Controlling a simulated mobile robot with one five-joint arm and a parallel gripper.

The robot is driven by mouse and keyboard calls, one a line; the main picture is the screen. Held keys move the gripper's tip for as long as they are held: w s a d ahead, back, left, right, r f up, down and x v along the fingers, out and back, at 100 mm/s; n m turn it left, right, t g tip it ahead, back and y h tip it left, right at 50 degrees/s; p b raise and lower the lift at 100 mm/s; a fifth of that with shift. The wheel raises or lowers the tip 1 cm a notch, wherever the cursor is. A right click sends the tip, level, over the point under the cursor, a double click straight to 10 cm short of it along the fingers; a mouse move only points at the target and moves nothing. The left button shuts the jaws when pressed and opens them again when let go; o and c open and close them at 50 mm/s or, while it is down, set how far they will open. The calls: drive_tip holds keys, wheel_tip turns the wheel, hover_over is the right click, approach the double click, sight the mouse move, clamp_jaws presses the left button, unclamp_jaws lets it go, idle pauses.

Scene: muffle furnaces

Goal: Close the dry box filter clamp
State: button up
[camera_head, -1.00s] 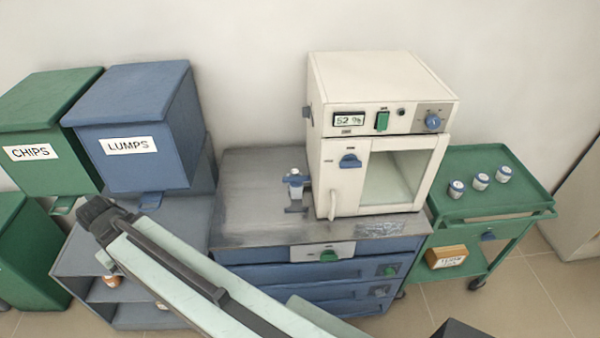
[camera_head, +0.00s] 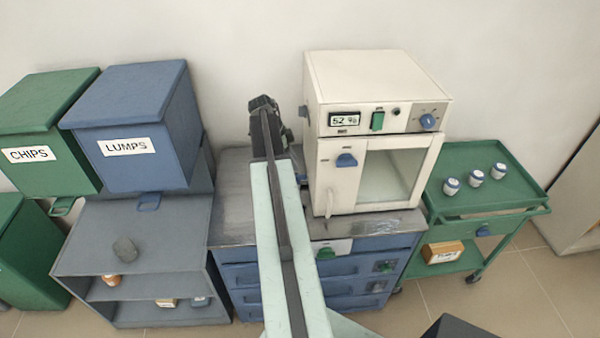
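The cream dry box (camera_head: 375,75) stands on the grey bench top and its display reads about 52 %. A small blue-grey part (camera_head: 304,111) sticks out of its left side; it may be the filter clamp, but it is too small to tell whether it is open or closed. My gripper (camera_head: 264,104) is raised over the bench just left of the dry box, apart from that part. Its fingers are dark and seen from behind, so their opening does not show. My arm hides the small blue and white item on the bench.
The blue LUMPS bin (camera_head: 135,120) and green CHIPS bin (camera_head: 45,125) stand at left. A grey shelf unit (camera_head: 100,235) has a dark lump on top. A green cart (camera_head: 515,180) with several small jars stands at right. The wall is close behind the bench.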

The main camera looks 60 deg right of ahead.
sight(301, 175)
drive_tip(key=b+x, duration=0.6)
drive_tip(key=x, duration=0.1)
drive_tip(key=shift+f+b, duration=0.35)
drive_tip(key=shift+f, duration=0.05)
drive_tip(key=shift+r, duration=0.1)
